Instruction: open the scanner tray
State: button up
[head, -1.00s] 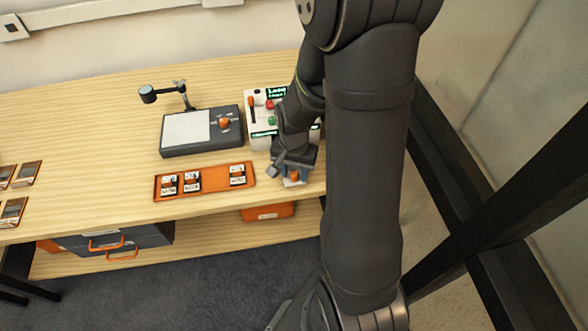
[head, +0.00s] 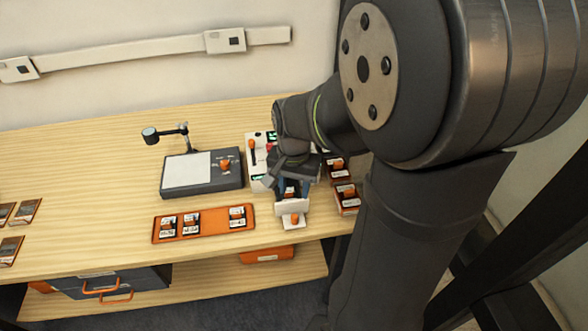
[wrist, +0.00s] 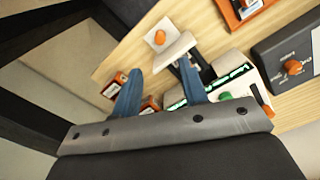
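The scanner (head: 257,175) is a white box with green displays at the right of the table; the arm hides much of it. It also shows in the wrist view (wrist: 230,82). A white upright panel (head: 292,207) stands at its front side, with a flat white plate (head: 290,226) bearing an orange knob (head: 295,218) before it. In the wrist view the panel (wrist: 174,52) and knob (wrist: 160,37) lie beyond my fingertips. My gripper (head: 292,189) is behind the panel. Its blue fingers (wrist: 160,68) are apart with nothing held between them. Whether a finger touches the panel is unclear.
A dark grey device (head: 228,180) with an orange knob and a lamp stands left of the scanner. An orange tray (head: 217,224) with several small items lies in front. Dark and orange boxes (head: 347,198) sit close on the right. The table's left middle is clear.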

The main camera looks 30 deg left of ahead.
notch_tip(320, 180, up, 6)
send_over(294, 216)
jog(key=shift+f, duration=0.1)
dwell(0.6)
notch_tip(294, 216, down, 17)
jog(key=shift+f, duration=0.2)
dwell(0.4)
dwell(0.5)
